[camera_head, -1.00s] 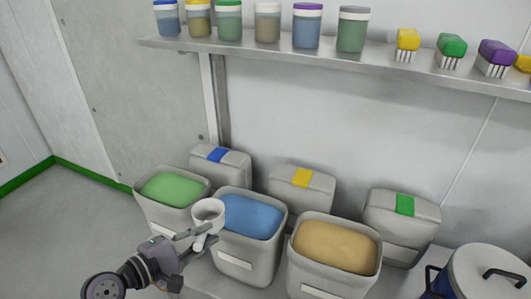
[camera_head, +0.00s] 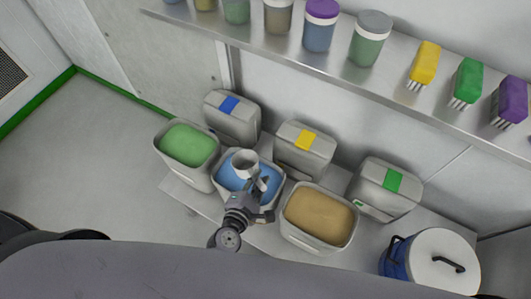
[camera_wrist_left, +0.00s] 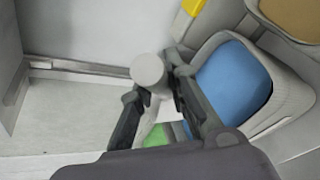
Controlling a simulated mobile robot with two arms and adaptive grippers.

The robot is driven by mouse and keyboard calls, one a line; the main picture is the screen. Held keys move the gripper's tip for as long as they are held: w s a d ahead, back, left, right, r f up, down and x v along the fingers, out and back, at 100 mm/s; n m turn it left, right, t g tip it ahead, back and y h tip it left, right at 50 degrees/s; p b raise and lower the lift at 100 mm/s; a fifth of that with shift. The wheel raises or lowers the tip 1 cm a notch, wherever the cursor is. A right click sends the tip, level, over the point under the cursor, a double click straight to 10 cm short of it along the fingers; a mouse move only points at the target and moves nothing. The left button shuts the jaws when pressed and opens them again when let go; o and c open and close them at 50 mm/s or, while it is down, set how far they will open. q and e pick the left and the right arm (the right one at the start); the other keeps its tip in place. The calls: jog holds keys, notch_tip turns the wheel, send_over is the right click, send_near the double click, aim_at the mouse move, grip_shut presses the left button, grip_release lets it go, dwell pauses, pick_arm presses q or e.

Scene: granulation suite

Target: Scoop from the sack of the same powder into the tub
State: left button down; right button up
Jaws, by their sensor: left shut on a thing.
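My left gripper (camera_head: 257,187) is shut on the handle of a white scoop (camera_head: 245,163). It holds the scoop over the open grey sack of blue powder (camera_head: 229,180). The wrist view shows the scoop's round white end (camera_wrist_left: 147,70) between the fingers, with the blue powder (camera_wrist_left: 232,82) to its right. I cannot tell whether the scoop touches the powder or holds any. Open sacks of green powder (camera_head: 187,145) and tan powder (camera_head: 320,217) stand on either side. Which container is the tub is not clear. My right gripper is out of view.
A blue pot with a white lid (camera_head: 440,262) stands at right. A shelf (camera_head: 390,94) above holds jars and coloured brushes. Floor at left is clear.

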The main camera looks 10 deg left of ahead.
pick_arm(q)
jog(key=shift+s+d+r, duration=0.1)
jog(key=shift+d+r, duration=0.1)
jog(key=shift+r, duration=0.15)
jog(key=shift+d+f, duration=0.15)
jog(key=shift+f, duration=0.05)
jog(key=shift+s+f, duration=0.1)
jog(key=shift+f, duration=0.6)
notch_tip(320, 180, down, 12)
jog(key=w+n+g+b, duration=0.1)
jog(key=b, duration=0.7)
jog(key=shift+m+t, duration=0.3)
jog(key=shift+t, duration=0.1)
jog(key=shift+s+a+r+p, duration=0.15)
jog(key=shift+r+p, duration=1.45)
jog(key=shift+r, duration=1)
jog(key=shift+a+r+p, duration=0.1)
jog(key=shift+r+p, duration=1.5)
jog(key=shift+r, duration=1)
jog(key=b, duration=0.1)
jog(key=r+t+b, duration=0.1)
jog(key=b, duration=0.1)
jog(key=shift+s+d+m, duration=0.2)
jog(key=shift+s+m, duration=0.1)
jog(key=shift+m, duration=0.1)
jog(key=shift+s+d+r+t+b, duration=0.1)
jog(key=shift+r+t+b, duration=0.2)
jog(key=shift+r+b, duration=0.1)
